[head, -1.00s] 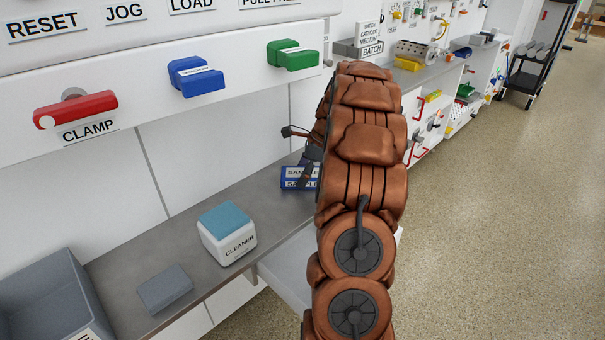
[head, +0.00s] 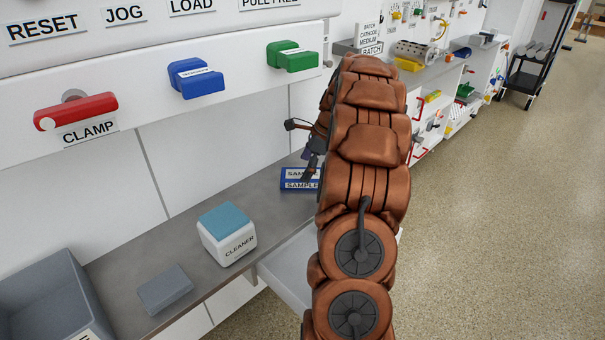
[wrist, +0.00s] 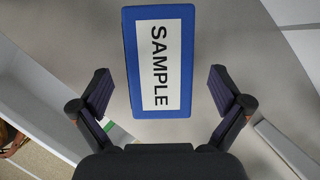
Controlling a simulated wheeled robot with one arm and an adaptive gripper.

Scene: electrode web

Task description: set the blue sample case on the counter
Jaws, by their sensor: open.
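The blue sample case (head: 300,186) lies flat on the grey counter (head: 190,240), partly hidden behind my arm in the head view. In the wrist view the case (wrist: 185,60) shows its blue rim and white SAMPLE label on a grey surface. My gripper (wrist: 160,78) is open, with one finger on each side of the case's near end and gaps on both sides. Nothing is held. In the head view my gripper (head: 312,158) is mostly hidden by my arm, close to the case.
A white cleaner block with a blue top (head: 228,235), a grey flat block (head: 165,288) and a grey bin (head: 45,300) stand on the counter to the left. A white ledge (head: 290,270) juts out below the counter's edge.

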